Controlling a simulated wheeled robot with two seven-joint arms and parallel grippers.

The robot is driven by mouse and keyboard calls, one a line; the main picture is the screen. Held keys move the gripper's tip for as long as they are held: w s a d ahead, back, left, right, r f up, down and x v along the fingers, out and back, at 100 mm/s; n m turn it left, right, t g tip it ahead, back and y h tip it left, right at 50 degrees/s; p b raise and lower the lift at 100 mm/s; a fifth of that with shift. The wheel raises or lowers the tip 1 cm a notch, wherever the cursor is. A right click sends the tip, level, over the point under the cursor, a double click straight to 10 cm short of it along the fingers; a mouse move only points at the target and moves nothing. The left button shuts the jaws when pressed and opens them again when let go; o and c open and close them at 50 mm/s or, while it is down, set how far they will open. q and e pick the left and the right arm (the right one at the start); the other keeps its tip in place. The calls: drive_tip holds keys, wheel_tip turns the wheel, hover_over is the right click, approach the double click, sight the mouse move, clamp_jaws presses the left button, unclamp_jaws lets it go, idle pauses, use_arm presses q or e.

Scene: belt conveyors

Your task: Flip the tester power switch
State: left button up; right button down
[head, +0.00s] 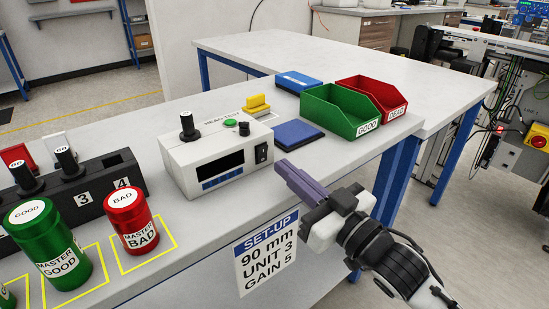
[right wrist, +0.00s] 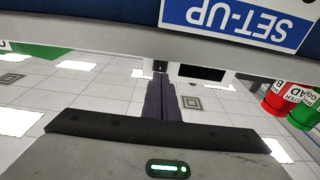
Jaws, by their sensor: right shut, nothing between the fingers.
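The tester (head: 205,165) is a white box with a dark display, standing on the bench. Its black power switch (head: 261,153) is on the right of its front face. In the right wrist view the switch (right wrist: 160,66) appears just beyond my fingertips, beside the dark display (right wrist: 203,73). My right gripper (head: 283,168) is shut and empty, its purple fingers pointing at the tester's right front, a little to the right of and below the switch. I see no contact; the exact gap is unclear. The fingers also show in the right wrist view (right wrist: 160,80). My left gripper is out of view.
A black knob post (head: 187,128) and a green button (head: 230,122) sit on the tester's top. A blue pad (head: 298,135), green bin (head: 340,116) and red bin (head: 373,100) are to the right. Red (head: 131,223) and green master cylinders (head: 50,245) stand left.

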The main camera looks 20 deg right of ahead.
sight(263, 150)
drive_tip(key=shift+x, duration=2.25)
